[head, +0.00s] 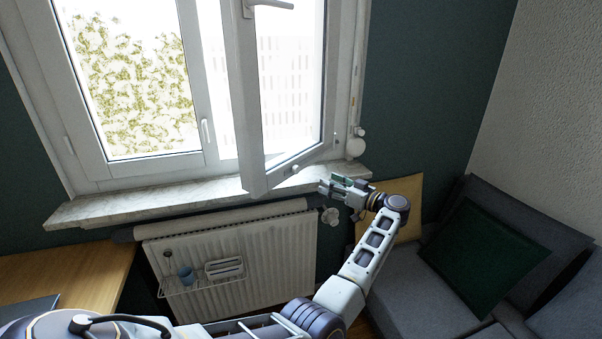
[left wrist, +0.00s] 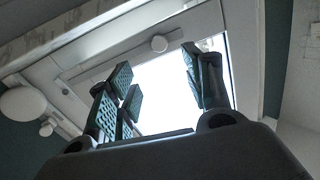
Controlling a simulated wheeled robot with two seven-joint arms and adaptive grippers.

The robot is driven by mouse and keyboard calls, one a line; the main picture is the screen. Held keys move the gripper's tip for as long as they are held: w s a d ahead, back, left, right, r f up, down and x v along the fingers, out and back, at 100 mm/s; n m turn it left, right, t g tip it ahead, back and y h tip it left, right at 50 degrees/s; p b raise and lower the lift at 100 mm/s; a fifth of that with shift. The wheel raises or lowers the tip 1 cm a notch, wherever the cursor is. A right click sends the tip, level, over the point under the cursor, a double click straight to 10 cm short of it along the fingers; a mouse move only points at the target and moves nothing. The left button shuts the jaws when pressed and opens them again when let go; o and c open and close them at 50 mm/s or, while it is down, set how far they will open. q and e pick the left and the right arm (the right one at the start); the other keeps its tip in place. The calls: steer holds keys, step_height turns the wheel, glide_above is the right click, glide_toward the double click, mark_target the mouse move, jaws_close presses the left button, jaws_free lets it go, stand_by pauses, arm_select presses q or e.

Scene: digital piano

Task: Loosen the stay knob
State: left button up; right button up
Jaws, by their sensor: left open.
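The stay knob, a small round white knob (head: 295,169), sits low on the open window sash, on a pale bar near its bottom edge. In the left wrist view the knob (left wrist: 159,43) shows beyond the fingers, between the two finger pairs. My left gripper (head: 331,185) is open and empty. In the head view it is just right of the knob and a little lower, in front of the sill's right end. In the left wrist view its green-padded fingers (left wrist: 157,80) stand apart, with nothing between them. My right gripper is not in view.
The window sash (head: 251,110) stands open into the room. The marble sill (head: 150,206) and a radiator (head: 285,255) with a wire shelf are below. A round white fitting (head: 355,144) hangs right of the window. A sofa (head: 400,285) with cushions stands at right.

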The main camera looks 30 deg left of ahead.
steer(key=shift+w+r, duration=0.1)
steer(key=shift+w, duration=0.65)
